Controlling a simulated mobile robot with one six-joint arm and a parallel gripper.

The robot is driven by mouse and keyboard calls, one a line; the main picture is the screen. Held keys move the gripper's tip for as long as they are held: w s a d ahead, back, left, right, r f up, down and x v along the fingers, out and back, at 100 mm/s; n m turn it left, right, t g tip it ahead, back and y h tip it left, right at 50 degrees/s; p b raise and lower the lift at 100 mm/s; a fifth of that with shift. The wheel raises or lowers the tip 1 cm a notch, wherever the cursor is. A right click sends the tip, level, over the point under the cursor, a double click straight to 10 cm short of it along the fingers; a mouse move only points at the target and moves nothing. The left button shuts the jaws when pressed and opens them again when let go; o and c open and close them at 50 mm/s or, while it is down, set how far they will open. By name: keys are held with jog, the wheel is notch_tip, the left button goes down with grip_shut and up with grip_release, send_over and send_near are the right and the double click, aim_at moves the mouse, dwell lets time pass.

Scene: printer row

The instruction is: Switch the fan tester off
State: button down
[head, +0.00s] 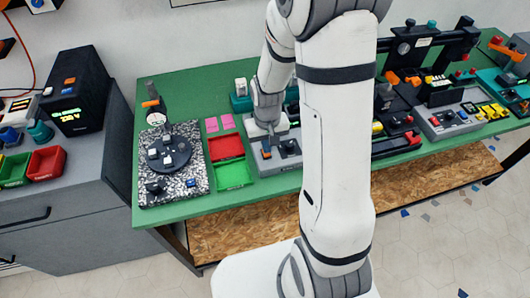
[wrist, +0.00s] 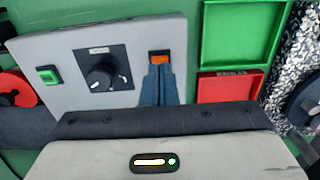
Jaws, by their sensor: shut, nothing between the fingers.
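A light grey control box stands under my gripper in the head view (head: 285,164) and the wrist view (wrist: 60,55). Its label is too small to read, so I cannot confirm that it is the fan tester. It has an orange rocker switch (wrist: 159,57), a black knob (wrist: 104,75) with a white mark, and a green button (wrist: 48,75). My gripper (wrist: 158,72) is shut and empty, its blue-grey fingertips right at the orange switch's edge. I cannot tell whether they touch it. In the head view my gripper (head: 267,143) is over the box's left part.
A red tray (head: 225,146) and a green tray (head: 232,175) lie left of the box. Left of them is a speckled plate (head: 148,191) with a dark disc. More devices crowd the green bench's right side. A black unit (head: 75,92) stands far left.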

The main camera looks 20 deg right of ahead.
jog(key=shift+f+b, duration=0.65)
jog(key=shift+f, duration=0.15)
jog(key=shift+r+p, duration=2.45)
jog(key=shift+r, duration=1.1)
